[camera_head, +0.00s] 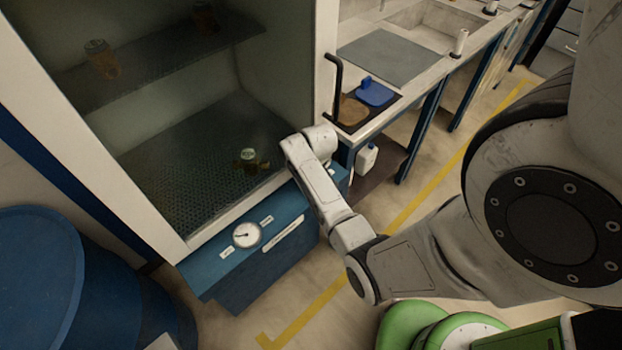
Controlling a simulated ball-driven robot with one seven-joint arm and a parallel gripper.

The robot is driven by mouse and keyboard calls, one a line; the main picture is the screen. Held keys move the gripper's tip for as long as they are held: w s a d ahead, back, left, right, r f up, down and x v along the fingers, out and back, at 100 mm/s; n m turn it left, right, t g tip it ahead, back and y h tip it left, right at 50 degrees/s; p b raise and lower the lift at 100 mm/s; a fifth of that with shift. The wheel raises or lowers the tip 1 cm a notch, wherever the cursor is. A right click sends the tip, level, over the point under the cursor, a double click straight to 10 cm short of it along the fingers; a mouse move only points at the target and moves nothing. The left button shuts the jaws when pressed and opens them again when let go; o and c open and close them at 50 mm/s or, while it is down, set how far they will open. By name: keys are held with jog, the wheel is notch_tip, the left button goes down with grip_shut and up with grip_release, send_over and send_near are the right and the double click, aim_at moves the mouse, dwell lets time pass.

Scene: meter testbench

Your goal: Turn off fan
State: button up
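A round white dial or knob (246,235) with a dark mark on its face sits on the blue front panel (217,268) below the cabinet. Small white labels (227,252) sit on either side of it, and a longer label (283,235) is to its right. Their text is too small to read. No fan itself can be made out. My white arm reaches in from the right and bends near the cabinet's lower right corner, to the right of the dial and apart from it. I cannot make out my gripper's fingers.
The cabinet's perforated floor (190,165) holds a small jar (249,157); a shelf above holds another (101,60). A blue drum (40,280) stands at left. A sink bench (385,58) with a blue object (374,92) is behind. Floor in front of the panel is clear.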

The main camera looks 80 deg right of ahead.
dwell(0.3)
jog(key=o, duration=1.1)
jog(key=shift+c, duration=0.2)
notch_tip(320, 180, up, 11)
jog(key=s, duration=0.1)
jog(key=shift+a+f, duration=0.15)
jog(key=shift+a, duration=0.2)
